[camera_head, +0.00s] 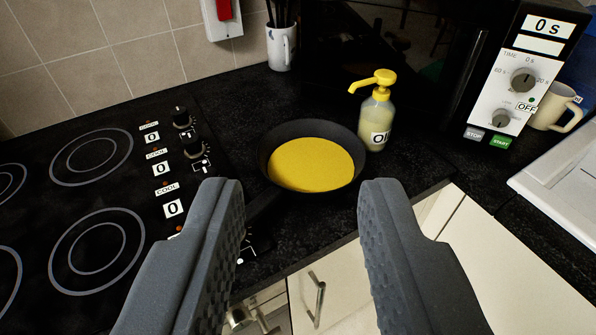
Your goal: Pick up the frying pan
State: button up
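The frying pan (312,164) is dark with a yellow layer across its inside. It sits upright on the black countertop, right of the hob and beside a pump bottle. Its dark handle (262,203) points toward the lower left and is partly hidden behind my gripper's left finger. My gripper (303,205) is open, its two grey ribbed fingers wide apart in the foreground. The pan shows beyond and between the fingertips. Nothing is held between the fingers.
The oil bottle (376,122) with a yellow pump stands close to the pan's right. The hob (75,200) and its knobs lie left. A microwave (520,75), a cream mug (556,107) and a white sink edge (565,190) are right. Cupboard doors (335,283) drop below the counter's front edge.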

jog(key=w+f+p, duration=0.3)
jog(key=w+f, duration=0.1)
jog(key=w, duration=0.2)
jog(key=m+g+h+p, duration=0.2)
jog(key=m+h+p, duration=0.1)
jog(key=m+p, duration=0.45)
send_near(356, 177)
jog(key=w, duration=0.1)
jog(key=w+f+b, duration=0.1)
jog(key=w+n, duration=0.1)
jog(key=shift+d+f+h, duration=0.3)
jog(key=shift+w+d+f+b, duration=0.1)
jog(key=shift+w+b, duration=0.25)
jog(key=shift+w, duration=0.25)
jog(key=shift+b+x, duration=0.85)
jog(key=shift+x, duration=1.6)
jog(key=shift+c, duration=0.3)
grip_shut()
